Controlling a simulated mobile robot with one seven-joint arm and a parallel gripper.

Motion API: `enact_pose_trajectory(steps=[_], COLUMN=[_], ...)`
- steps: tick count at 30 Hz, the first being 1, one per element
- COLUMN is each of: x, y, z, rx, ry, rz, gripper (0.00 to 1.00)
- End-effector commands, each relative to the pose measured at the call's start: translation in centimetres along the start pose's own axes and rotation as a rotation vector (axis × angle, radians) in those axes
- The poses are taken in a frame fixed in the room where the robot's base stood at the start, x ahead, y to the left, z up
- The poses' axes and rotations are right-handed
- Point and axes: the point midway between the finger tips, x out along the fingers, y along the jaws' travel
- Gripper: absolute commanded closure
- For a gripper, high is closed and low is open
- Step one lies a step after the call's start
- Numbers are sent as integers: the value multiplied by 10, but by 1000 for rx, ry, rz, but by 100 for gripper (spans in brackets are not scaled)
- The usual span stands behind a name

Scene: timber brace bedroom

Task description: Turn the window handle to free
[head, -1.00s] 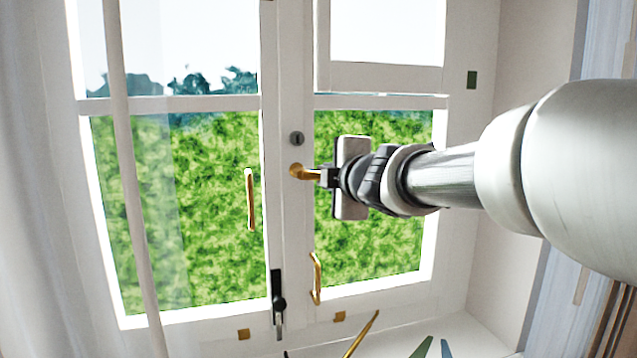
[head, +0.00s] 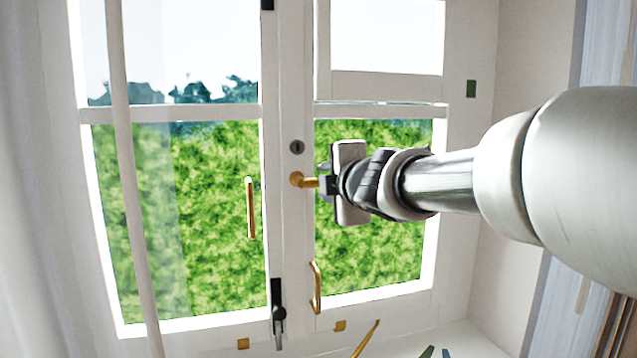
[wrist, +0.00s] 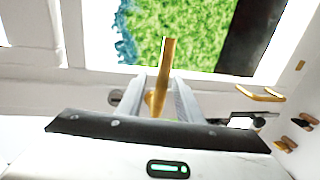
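The window handle (head: 307,181) is a brass lever on the middle post of the white window. It points sideways to the right in the head view. In the wrist view the brass handle (wrist: 169,58) stands up between the two fingers. My gripper (head: 324,183) is at the lever's free end, reaching in from the right. The fingers (wrist: 164,90) are spread on either side of the lever, with what looks like a gap beside it. Part of the lever's end is hidden by the gripper in the head view.
A round lock (head: 297,147) sits just above the handle. Brass pull bars (head: 251,208) (head: 316,287) are on both sashes. A black latch (head: 278,305) is low on the left sash. A pale curtain (head: 30,200) hangs at the left.

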Motion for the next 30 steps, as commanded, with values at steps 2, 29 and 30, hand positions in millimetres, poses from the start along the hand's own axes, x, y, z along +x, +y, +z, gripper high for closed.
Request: enact_pose_trajectory(steps=[2, 29, 30], x=[0, -151, -153], y=[0, 2, 2], z=[0, -3, -4], rx=[1, 0, -2], ry=[0, 8, 7], rz=[-1, 4, 6], gripper=[67, 67, 67])
